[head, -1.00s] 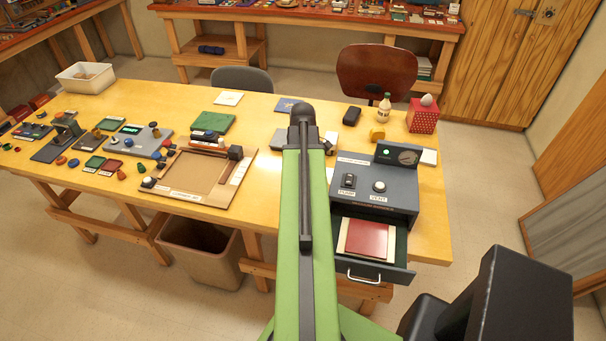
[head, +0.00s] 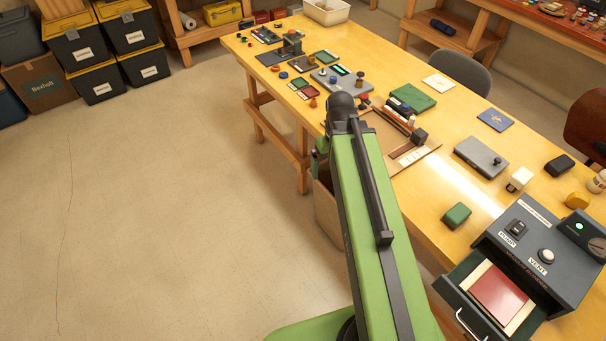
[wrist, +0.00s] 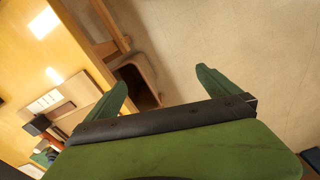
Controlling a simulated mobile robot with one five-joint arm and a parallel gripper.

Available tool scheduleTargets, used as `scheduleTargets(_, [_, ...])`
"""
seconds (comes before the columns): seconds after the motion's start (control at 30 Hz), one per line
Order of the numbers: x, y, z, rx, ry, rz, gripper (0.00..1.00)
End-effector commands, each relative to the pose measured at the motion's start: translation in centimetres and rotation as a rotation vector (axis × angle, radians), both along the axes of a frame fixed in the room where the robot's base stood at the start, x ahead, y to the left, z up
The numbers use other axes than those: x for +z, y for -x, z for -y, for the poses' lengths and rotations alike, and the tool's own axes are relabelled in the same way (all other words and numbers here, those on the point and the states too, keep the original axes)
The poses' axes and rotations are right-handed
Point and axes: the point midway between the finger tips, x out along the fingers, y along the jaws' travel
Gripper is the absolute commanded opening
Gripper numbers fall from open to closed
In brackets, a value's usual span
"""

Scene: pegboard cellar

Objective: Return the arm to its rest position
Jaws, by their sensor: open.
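My arm's green link reaches up through the middle of the head view, over the table's front edge. My gripper (wrist: 163,88) shows in the wrist view with its two green fingers spread wide and nothing between them. Beyond the fingers are the floor, a bin (wrist: 138,82) and the wooden table (wrist: 30,75). In the head view the fingers are mostly hidden behind the arm link.
The long table (head: 465,145) carries a wooden tray (head: 385,135), a green block (head: 456,215) and a dark control box (head: 530,265) with its drawer (head: 470,300) open. Open floor (head: 160,190) lies to the left. Several lidded bins (head: 80,50) stand at the back left.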

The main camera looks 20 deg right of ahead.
Motion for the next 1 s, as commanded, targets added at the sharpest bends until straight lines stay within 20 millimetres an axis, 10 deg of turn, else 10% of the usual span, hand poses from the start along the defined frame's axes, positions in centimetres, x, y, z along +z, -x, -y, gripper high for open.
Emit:
scheduleTargets(0.1, [0.0, -0.2, -7.7, -0.031, 0.001, 0.000, 1.00])
scheduleTargets(0.23, [0.0, 0.0, -11.3, -0.062, 0.001, 0.000, 1.00])
scheduleTargets(1.0, [-2.1, 0.0, -11.7, -0.071, 0.000, 0.000, 1.00])
